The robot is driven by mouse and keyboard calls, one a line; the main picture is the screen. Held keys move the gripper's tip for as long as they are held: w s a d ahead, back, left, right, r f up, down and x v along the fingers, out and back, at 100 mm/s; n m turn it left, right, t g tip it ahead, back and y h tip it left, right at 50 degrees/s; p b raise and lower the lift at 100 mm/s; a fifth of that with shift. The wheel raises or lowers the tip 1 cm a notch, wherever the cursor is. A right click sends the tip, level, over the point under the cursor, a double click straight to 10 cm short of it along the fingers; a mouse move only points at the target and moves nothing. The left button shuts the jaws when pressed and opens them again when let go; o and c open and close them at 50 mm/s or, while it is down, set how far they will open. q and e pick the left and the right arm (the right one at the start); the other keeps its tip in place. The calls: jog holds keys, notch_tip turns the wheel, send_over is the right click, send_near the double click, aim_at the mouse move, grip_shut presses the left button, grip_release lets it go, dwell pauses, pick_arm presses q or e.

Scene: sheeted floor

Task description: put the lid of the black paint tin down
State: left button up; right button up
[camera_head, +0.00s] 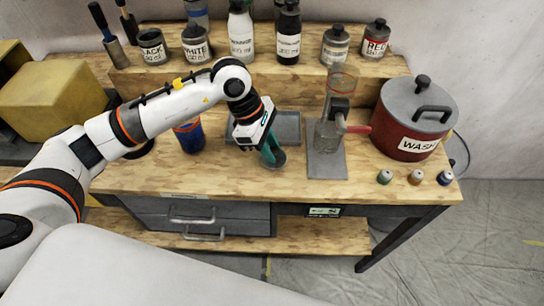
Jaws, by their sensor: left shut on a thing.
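The black paint tin (153,47), labelled BLACK, stands on the raised back shelf at the left, and its top looks dark and without a lid. My left gripper (270,150) hangs over the bench near the front edge of the grey tray. Its teal fingers are shut on a small dark round lid (279,159). I cannot tell whether the lid touches the surface under it. My right gripper is not in view.
The white tin (196,46) and red tin (375,39) share the shelf with bottles. The grey tray (290,126) lies under my gripper. A blue container (190,138) stands left; a glass vessel (327,134) and red pot (408,122) stand right.

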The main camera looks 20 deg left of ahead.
pick_arm(q)
notch_tip(320, 180, down, 4)
jog(key=shift+f+p, duration=0.15)
jog(key=shift+p, duration=0.4)
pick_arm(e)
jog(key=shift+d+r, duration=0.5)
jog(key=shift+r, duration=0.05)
pick_arm(q)
jog(key=shift+f, duration=0.1)
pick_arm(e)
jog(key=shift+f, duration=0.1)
pick_arm(q)
jog(key=shift+d+f+b, duration=0.1)
jog(key=shift+f+b, duration=0.05)
jog(key=shift+b, duration=0.15)
jog(key=o, duration=1)
jog(key=shift+c, duration=0.2)
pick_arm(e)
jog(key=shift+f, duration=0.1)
